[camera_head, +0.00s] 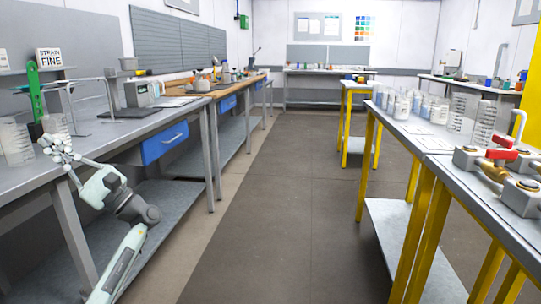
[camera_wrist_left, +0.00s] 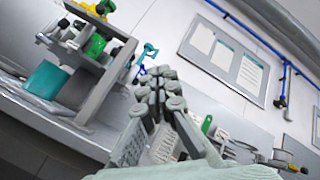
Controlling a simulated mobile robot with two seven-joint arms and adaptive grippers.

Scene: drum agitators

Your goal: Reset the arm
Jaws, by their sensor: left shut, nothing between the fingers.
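My left arm comes in from the lower left in the head view. Its pale gripper (camera_head: 55,147) points up and to the left, at the front edge of the grey left bench (camera_head: 125,127). The fingers are together with nothing between them. In the left wrist view the shut fingers (camera_wrist_left: 158,78) fill the middle, with a blurred, tilted room behind. Behind the gripper in the head view are a green-handled tool (camera_head: 34,88) and clear graduated beakers (camera_head: 15,140). I cannot tell whether the gripper touches the bench edge. My right gripper is not in view.
A blue drawer (camera_head: 165,142) hangs under the left bench. The dark floor aisle (camera_head: 285,200) is clear. On the right, a yellow-legged bench (camera_head: 410,135) holds beakers and red-handled brass fittings (camera_head: 500,150). A "STRAIN FINE" sign (camera_head: 49,58) stands at the left.

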